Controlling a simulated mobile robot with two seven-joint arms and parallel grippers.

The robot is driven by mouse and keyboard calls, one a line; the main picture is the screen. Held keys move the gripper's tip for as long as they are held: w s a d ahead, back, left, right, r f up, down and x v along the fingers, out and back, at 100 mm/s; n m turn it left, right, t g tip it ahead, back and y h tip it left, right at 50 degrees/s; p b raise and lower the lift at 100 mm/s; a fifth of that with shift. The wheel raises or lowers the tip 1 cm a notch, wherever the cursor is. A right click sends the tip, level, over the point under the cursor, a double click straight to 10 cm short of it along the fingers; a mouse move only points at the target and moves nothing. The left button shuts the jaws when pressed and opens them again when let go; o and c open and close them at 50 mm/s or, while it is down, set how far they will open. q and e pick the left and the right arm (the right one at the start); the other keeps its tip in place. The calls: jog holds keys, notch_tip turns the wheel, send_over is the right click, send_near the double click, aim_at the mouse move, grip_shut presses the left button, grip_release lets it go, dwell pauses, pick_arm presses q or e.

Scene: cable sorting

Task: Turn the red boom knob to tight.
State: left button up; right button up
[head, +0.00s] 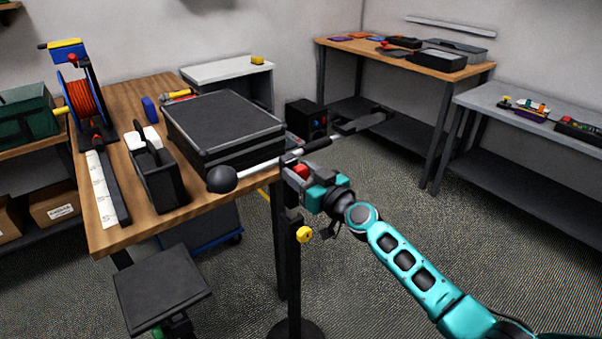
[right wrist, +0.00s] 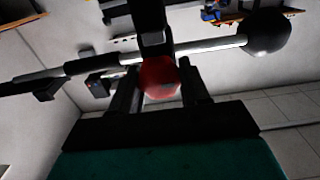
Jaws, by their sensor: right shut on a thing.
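The red boom knob (head: 301,171) sits at the top of a dark upright stand (head: 293,240), beside the boom clamp. My right gripper (head: 303,172) is at the knob, coming from the right, and is shut on it. In the right wrist view the red knob (right wrist: 160,77) lies between the two dark fingers of the gripper (right wrist: 160,90). The boom (head: 262,163) is a light rod running across the stand, with a black ball (head: 222,179) at its left end and a dark holder (head: 362,122) at its right end. My left gripper is not in view.
A wooden table (head: 122,95) left of the stand carries a black case (head: 222,125), a black bin (head: 158,180) and a red cable reel (head: 83,100). A yellow knob (head: 303,234) sits lower on the stand. Open floor lies right of the stand.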

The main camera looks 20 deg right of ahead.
jog(key=shift+m, duration=0.3)
jog(key=m+b, duration=0.1)
jog(key=m, duration=0.3)
jog(key=shift+d, duration=0.1)
jog(key=m, duration=0.5)
jog(key=shift+f+b, duration=0.1)
jog(key=shift+b, duration=0.2)
jog(key=m, duration=0.3)
jog(key=shift+d+m, duration=0.1)
jog(key=shift+m, duration=0.2)
jog(key=shift+f+m, duration=0.1)
jog(key=shift+m, duration=2.2)
jog(key=o, duration=1)
jog(key=shift+f, duration=0.1)
